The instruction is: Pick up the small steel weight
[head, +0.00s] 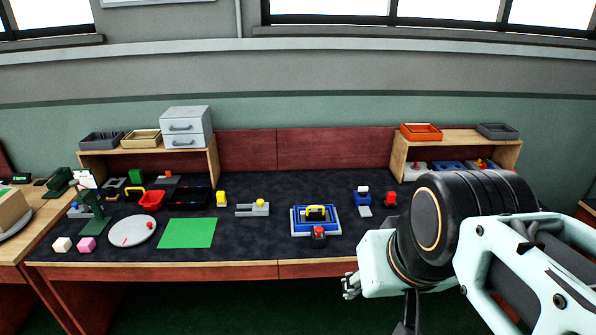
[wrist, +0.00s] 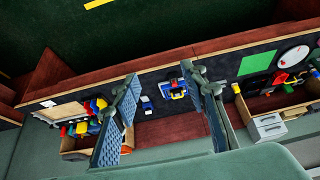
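I cannot clearly make out a small steel weight in either view. A small grey block (head: 364,211) lies on the dark worktop in front of a blue block with a white top, but I cannot tell if it is steel. My gripper (head: 352,286) is in front of the bench's front edge in the head view, partly hidden by my wrist. In the wrist view my gripper (wrist: 160,115) shows two fingers wide apart with nothing between them but the distant bench.
The dark worktop (head: 270,185) carries a blue tray (head: 297,230), a green mat (head: 187,232), a white round plate (head: 132,231) and a red bin (head: 151,200). Wooden shelves (head: 398,157) stand at the back, left and right. Bare worktop lies between the objects.

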